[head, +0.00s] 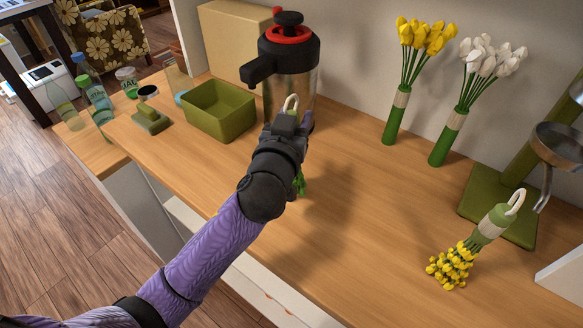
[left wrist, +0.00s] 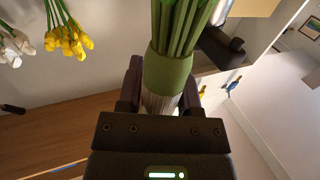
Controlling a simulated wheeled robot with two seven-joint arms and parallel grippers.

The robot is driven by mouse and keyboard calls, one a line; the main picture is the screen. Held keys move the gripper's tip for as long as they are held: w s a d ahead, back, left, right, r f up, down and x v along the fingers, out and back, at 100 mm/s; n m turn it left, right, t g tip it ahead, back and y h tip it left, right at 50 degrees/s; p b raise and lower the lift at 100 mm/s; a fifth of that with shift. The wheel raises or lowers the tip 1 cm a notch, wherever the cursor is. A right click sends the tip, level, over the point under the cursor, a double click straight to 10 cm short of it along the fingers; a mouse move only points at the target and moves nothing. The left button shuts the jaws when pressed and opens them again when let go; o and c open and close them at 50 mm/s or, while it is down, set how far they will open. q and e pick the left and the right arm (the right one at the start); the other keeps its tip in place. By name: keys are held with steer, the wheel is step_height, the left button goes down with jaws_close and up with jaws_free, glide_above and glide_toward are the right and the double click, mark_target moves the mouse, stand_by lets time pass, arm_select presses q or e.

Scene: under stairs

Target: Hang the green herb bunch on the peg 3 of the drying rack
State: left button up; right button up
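My left gripper (head: 298,122) is above the counter, in front of the black and steel pump flask. It is shut on the green herb bunch (head: 300,183), whose leaves show below my wrist. A white hook (head: 291,102) sticks up above the gripper. In the left wrist view the bunch's green wrap and stems (left wrist: 170,65) rise between the fingers of the gripper (left wrist: 160,92). A green stand (head: 483,205) with a post and metal parts is at the right edge, cut off. It may be the drying rack; I cannot identify peg 3. My right gripper is not in view.
A yellow-flower bunch (head: 450,268) with a white hook is at the right. Yellow flowers (head: 425,38) and white flowers (head: 490,55) are at the wall. The pump flask (head: 288,65) and green bin (head: 217,110) stand behind my arm. The counter's middle (head: 375,220) is clear.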

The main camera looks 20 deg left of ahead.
arm_select(q)
jaws_close()
